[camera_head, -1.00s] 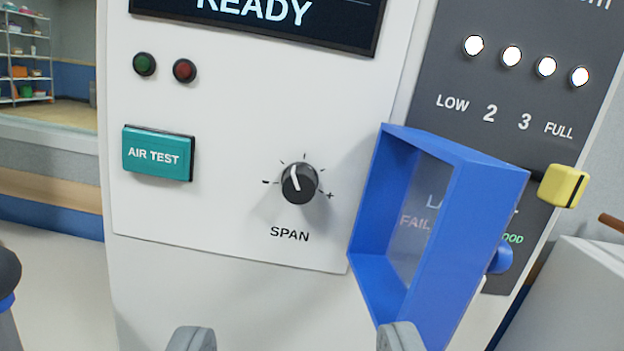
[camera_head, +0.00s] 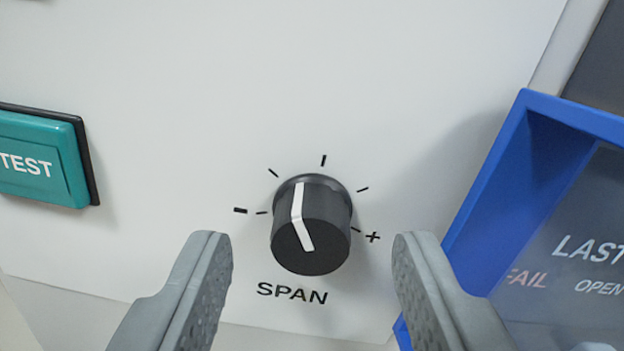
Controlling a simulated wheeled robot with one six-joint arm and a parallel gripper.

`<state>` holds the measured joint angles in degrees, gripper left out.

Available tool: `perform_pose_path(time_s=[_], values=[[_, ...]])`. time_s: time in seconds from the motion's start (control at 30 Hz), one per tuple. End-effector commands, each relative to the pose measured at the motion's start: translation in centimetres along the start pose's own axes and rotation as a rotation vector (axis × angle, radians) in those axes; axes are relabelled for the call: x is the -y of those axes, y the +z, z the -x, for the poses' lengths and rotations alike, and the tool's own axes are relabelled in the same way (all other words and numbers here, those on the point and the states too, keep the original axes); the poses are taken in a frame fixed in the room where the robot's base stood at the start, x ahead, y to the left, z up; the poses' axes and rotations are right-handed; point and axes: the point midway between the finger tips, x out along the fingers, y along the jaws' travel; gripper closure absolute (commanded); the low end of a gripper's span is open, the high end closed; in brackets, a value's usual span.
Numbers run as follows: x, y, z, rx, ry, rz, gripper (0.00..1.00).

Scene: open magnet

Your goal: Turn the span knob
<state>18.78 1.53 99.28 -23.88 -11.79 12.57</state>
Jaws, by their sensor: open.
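The span knob (camera_head: 311,225) is a black round knob with a white pointer line, on the white panel above the word SPAN. Tick marks ring its upper side, with a minus at left and a plus at right. The pointer line runs up the knob's side, slightly left of the top tick. My gripper (camera_head: 312,245) is open, one grey finger to the left of the knob and one to the right. Both fingers look apart from the knob, with visible gaps. How far the fingertips are from the panel is hard to tell.
A teal TEST button (camera_head: 40,160) in a black frame is at the left. A blue open-fronted frame (camera_head: 490,190) sticks out at the right, close to my right finger, around a dark display (camera_head: 570,250). The panel (camera_head: 300,70) above the knob is clear.

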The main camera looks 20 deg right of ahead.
Motion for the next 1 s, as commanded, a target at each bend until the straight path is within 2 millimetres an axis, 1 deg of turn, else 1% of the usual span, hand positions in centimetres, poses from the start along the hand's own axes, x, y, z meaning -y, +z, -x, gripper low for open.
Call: perform_pose_path(time_s=[0.03,0.1,0.23,0.6,0.63,0.67,0.7,0.83,0.87,1.0], values=[[0.0,0.1,-0.7,0.001,0.000,0.000,0.52],[0.0,0.0,-1.3,0.000,0.000,0.000,0.52],[0.0,0.0,-2.1,0.000,0.000,0.000,0.52],[0.0,0.0,-2.5,0.000,0.000,0.000,0.52],[0.0,0.0,-2.5,0.000,0.000,0.000,0.56],[0.0,0.0,-2.5,0.000,0.000,0.000,0.62],[0.0,0.0,-2.5,0.000,0.000,0.000,0.70],[0.0,0.0,-2.5,0.000,0.000,0.000,0.96],[0.0,0.0,-2.5,0.000,0.000,0.000,0.97],[0.0,0.0,-2.4,0.000,0.000,0.005,0.97]])
